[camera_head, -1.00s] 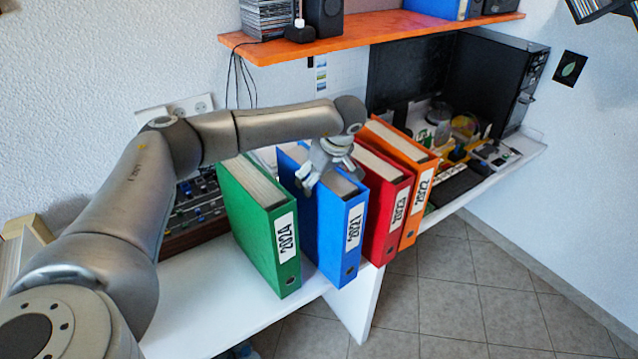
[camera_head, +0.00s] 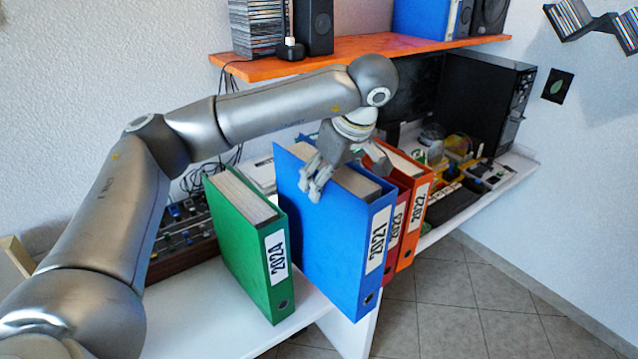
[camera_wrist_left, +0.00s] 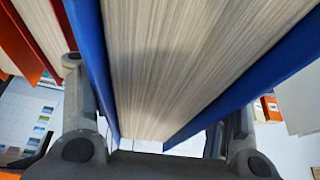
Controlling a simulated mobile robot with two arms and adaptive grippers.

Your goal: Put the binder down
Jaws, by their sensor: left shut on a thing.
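The blue binder (camera_head: 350,230), labelled 2021, is upright with its spine facing out. My left gripper (camera_head: 346,172) is shut on its upper part from above, one finger on each cover. In the left wrist view the blue binder's covers and pale pages (camera_wrist_left: 180,60) lie between the two fingers (camera_wrist_left: 160,125). The binder appears raised above the white desk (camera_head: 230,325) and sticks out past its front edge; a gap below it is hard to judge. My right gripper is not in view.
A green binder (camera_head: 248,240) stands left of the blue one, with a gap between. Red (camera_head: 393,225) and orange (camera_head: 413,215) binders stand close on its right, the red one partly hidden. An orange shelf (camera_head: 350,50) hangs above the desk behind my arm.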

